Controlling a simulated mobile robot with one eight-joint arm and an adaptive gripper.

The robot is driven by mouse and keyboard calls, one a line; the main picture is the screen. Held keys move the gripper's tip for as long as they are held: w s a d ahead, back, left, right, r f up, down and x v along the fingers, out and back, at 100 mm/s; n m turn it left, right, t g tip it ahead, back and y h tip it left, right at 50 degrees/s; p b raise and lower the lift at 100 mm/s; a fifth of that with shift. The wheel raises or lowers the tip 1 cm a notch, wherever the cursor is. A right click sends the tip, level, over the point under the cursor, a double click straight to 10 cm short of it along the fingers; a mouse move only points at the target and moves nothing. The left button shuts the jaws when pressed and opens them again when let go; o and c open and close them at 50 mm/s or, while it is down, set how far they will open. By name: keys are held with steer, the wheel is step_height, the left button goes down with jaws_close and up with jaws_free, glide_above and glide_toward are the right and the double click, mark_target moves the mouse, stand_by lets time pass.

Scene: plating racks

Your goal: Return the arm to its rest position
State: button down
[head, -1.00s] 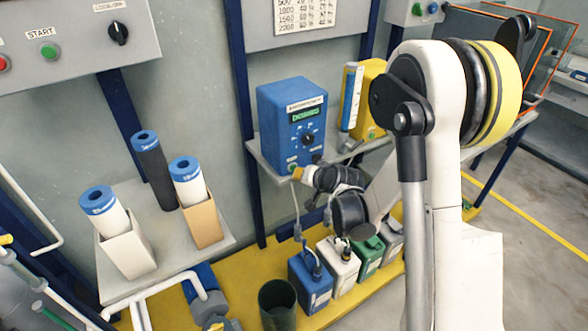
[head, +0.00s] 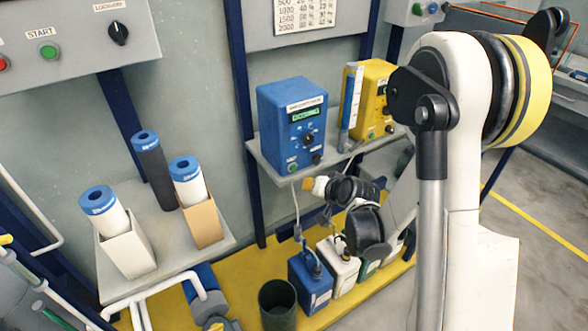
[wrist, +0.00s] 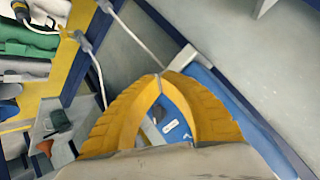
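My gripper (head: 308,184) shows in the head view as a small yellow tip at the end of my black and white wrist. It is just below the shelf that holds the blue instrument, and apart from it. In the wrist view its two ribbed yellow fingers (wrist: 160,76) meet at the tips. Nothing is seen held between them; blue and white surfaces show through the gap behind the tips. My arm is bent, with the upper link and yellow-ringed joint at the right of the head view.
The blue instrument (head: 291,120) and a yellow one (head: 376,95) stand on a wall shelf (head: 267,168). Several jugs, including a blue one (head: 310,284), stand below on the yellow platform. A dark bin (head: 277,308) is beside them. Blue-topped rolls (head: 187,182) stand at left.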

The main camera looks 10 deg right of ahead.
stand_by(0.4)
steer(key=s+a+r+n+g+h, duration=0.1)
steer(key=s+a+r+n+g, duration=0.15)
steer(key=s+r, duration=0.95)
steer(key=s+r+n+h, duration=0.1)
steer(key=s+r, duration=0.3)
steer(key=s, duration=1.1)
steer(key=shift+d+n+g, duration=0.3)
steer(key=shift+n+g, duration=0.15)
steer(key=shift+n, duration=0.2)
steer(key=shift+w, duration=0.1)
stand_by(4.2)
